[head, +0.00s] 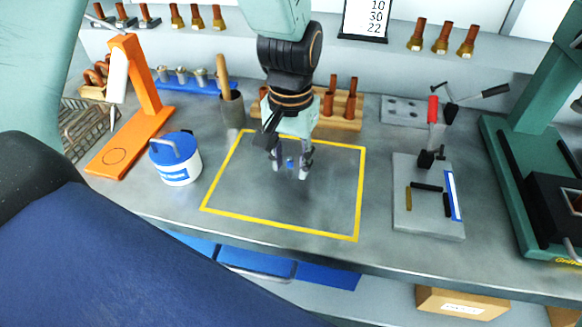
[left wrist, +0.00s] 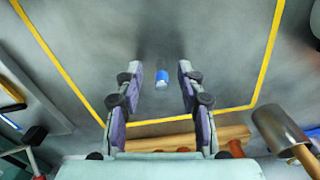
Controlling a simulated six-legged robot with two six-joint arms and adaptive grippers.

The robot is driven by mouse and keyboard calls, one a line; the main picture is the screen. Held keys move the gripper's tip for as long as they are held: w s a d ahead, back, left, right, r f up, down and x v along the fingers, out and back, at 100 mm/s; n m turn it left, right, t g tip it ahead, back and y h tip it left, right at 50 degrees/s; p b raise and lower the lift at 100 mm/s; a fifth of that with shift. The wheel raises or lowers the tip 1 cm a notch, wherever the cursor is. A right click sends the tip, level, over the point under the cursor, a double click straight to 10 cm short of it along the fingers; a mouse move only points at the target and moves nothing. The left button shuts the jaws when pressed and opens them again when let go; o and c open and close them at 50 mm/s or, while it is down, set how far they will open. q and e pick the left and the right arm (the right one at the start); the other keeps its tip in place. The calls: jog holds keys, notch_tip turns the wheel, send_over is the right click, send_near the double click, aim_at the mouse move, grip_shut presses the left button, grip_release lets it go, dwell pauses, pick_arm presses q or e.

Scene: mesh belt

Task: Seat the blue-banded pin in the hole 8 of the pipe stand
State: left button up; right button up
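The blue-banded pin (head: 290,162) is a small metallic piece with a blue band, inside the yellow-outlined area of the bench. It also shows in the left wrist view (left wrist: 162,78), between my fingers with a gap on each side. My left gripper (head: 291,172) is open over it, fingers pointing down; it also shows in the left wrist view (left wrist: 160,72). Whether the pin is upright is unclear. A wooden stand (head: 351,124) with copper-coloured pipes, likely the pipe stand, is behind my gripper and partly hidden by it. Its hole numbers cannot be read. My right gripper is not in view.
A blue-and-white canister (head: 176,165) and an orange stand (head: 143,85) are at left. A cup with a wooden-handled tool (head: 232,108) is near the back. A fixture plate (head: 425,215) and green press (head: 510,150) are at right. The yellow-outlined area is otherwise clear.

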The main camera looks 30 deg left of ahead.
pick_arm(q)
jog(key=shift+a, duration=0.25)
jog(key=shift+c, duration=0.4)
jog(key=shift+d, duration=0.25)
jog(key=c, duration=0.5)
grip_shut()
jog(key=shift+a, duration=0.15)
